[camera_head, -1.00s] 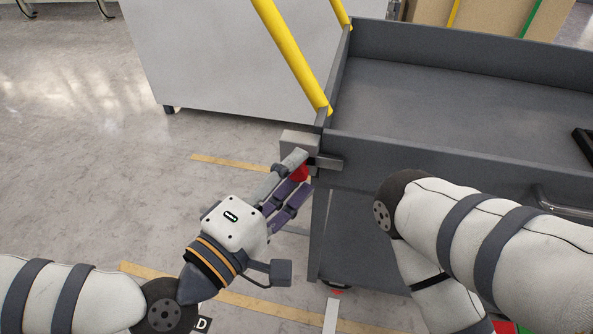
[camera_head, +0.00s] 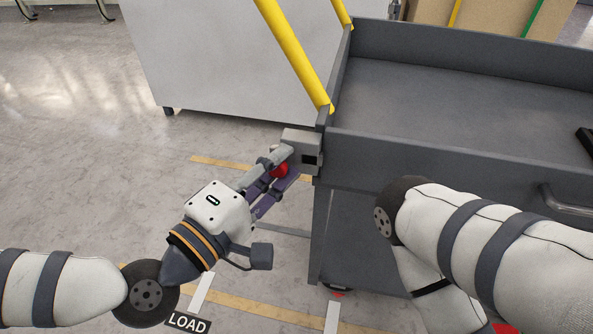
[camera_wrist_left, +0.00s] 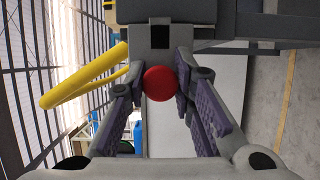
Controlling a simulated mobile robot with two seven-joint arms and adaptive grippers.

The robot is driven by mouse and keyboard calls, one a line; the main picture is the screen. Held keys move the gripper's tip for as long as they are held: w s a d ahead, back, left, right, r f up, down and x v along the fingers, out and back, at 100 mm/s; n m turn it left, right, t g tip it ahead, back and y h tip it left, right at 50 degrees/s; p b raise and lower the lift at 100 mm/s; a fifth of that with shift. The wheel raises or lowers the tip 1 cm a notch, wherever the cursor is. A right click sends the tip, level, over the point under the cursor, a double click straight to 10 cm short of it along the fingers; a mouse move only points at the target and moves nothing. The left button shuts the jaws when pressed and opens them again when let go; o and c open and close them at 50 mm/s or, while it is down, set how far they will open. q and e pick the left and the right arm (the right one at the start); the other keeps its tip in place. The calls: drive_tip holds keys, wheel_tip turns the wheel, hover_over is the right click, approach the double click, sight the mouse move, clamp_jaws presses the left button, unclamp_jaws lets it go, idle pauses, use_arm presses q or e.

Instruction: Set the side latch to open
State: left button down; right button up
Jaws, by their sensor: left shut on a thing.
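The side latch (camera_head: 300,138) is a grey block at the left front corner of the dark grey cart (camera_head: 430,158). It has a dark square opening on its front face. The red round knob (camera_head: 280,170) sits just left of and below the block. My left gripper (camera_head: 273,172) is shut on the knob, with a finger on either side. In the left wrist view the knob (camera_wrist_left: 160,84) is between the purple finger pads, below the latch block (camera_wrist_left: 148,38). My right arm crosses the cart's front at right; its gripper is out of view.
A yellow rail (camera_head: 292,52) rises from the cart's left corner. A large grey cabinet (camera_head: 220,60) stands behind. A handle (camera_head: 565,203) is on the cart's front at right. The floor at left is clear, with yellow lines and a LOAD label (camera_head: 187,323).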

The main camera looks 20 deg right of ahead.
use_arm(q)
drive_tip(key=shift+w+a, duration=0.5)
drive_tip(key=shift+a, duration=0.2)
drive_tip(key=c, duration=1.3)
unclamp_jaws()
drive_tip(key=shift+a, duration=0.1)
drive_tip(key=shift+c, duration=0.2)
drive_tip(key=shift+s, duration=0.1)
drive_tip(key=v, duration=1.1)
drive_tip(key=shift+s+a, duration=0.25)
drive_tip(key=shift+a, duration=0.1)
